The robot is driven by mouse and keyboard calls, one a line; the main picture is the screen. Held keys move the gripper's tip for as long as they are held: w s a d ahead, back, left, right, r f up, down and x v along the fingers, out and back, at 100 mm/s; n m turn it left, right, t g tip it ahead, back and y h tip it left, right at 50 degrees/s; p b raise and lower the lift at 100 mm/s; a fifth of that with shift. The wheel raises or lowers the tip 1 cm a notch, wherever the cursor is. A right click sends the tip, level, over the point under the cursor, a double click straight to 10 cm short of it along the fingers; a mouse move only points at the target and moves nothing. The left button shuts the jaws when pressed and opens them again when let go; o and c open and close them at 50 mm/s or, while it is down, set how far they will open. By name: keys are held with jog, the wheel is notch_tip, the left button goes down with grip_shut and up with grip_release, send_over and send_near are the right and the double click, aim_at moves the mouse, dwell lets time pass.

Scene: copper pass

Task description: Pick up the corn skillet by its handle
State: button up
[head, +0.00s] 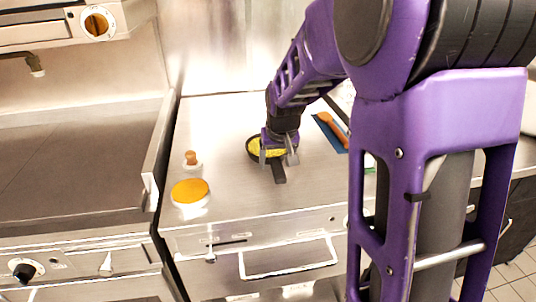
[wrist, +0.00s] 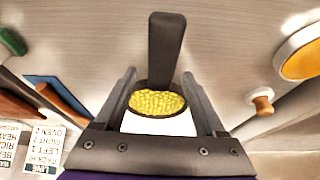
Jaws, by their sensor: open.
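The corn skillet (head: 252,149) is a small dark pan filled with yellow corn, on the steel counter in the head view. Its dark handle (head: 278,172) points toward the front of the counter. In the wrist view the corn (wrist: 157,103) shows between the fingers, with the handle (wrist: 166,48) extending beyond the fingertips. My gripper (head: 277,158) is open above the skillet, one finger on each side of it; it also shows in the wrist view (wrist: 160,80). The fingers do not appear closed on the handle. Part of the pan is hidden by my gripper.
An orange-topped round container (head: 190,191) and a small wooden-knobbed item (head: 191,160) stand to the left. A blue board (head: 328,131) with a wooden utensil (head: 331,127) lies to the right. A griddle (head: 75,160) adjoins the counter on the left. Counter near the handle is clear.

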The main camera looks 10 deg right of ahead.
jog(key=shift+r, duration=0.1)
jog(key=shift+s, duration=0.1)
grip_shut()
dwell(1.1)
jog(key=shift+r, duration=0.1)
